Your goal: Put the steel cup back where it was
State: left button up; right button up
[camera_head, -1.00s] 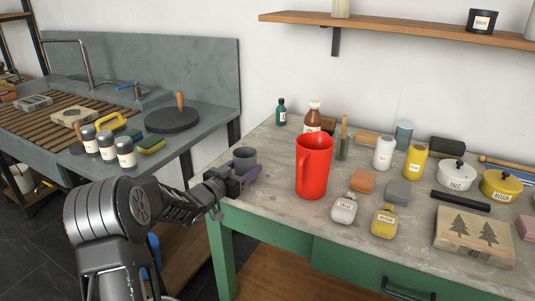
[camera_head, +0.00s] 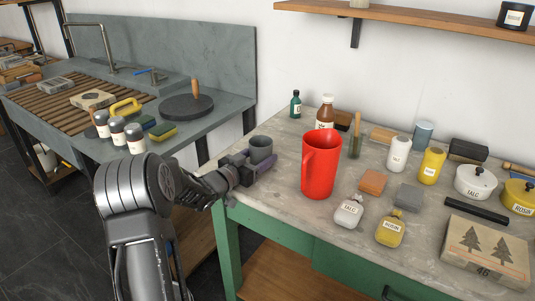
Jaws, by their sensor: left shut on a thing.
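The steel cup (camera_head: 261,148) is a small grey cup at the left end of the green-framed table (camera_head: 285,205). My left gripper (camera_head: 250,163) is at the cup, its jaws shut on it, with the arm reaching in from the lower left. The cup is upright, near the table's left edge; I cannot tell whether its base touches the top. Its lower part is hidden by the gripper. A red pitcher (camera_head: 321,165) stands to the right of the cup, apart from it. My right gripper is not in view.
A green bottle (camera_head: 296,104) and a brown bottle (camera_head: 325,112) stand behind the pitcher. Several jars, blocks and pots fill the right side. A grey sink bench (camera_head: 217,120) is at the left.

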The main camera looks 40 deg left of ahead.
pick_arm(q)
jog(key=shift+s+a+f, duration=0.1)
jog(key=shift+a+f, duration=0.05)
jog(key=shift+a, duration=0.1)
jog(key=shift+d+f+b, duration=0.1)
jog(key=shift+f+b, duration=0.15)
jog(key=shift+b, duration=0.05)
jog(key=o, duration=1.5)
jog(key=shift+r, duration=0.1)
jog(key=shift+r, duration=0.1)
jog(key=shift+r+p, duration=0.3)
jog(key=shift+p, duration=0.15)
jog(key=s, duration=1.2)
jog(key=shift+a+r+b, duration=0.15)
jog(key=shift+a+b, duration=0.15)
jog(key=shift+b, duration=0.05)
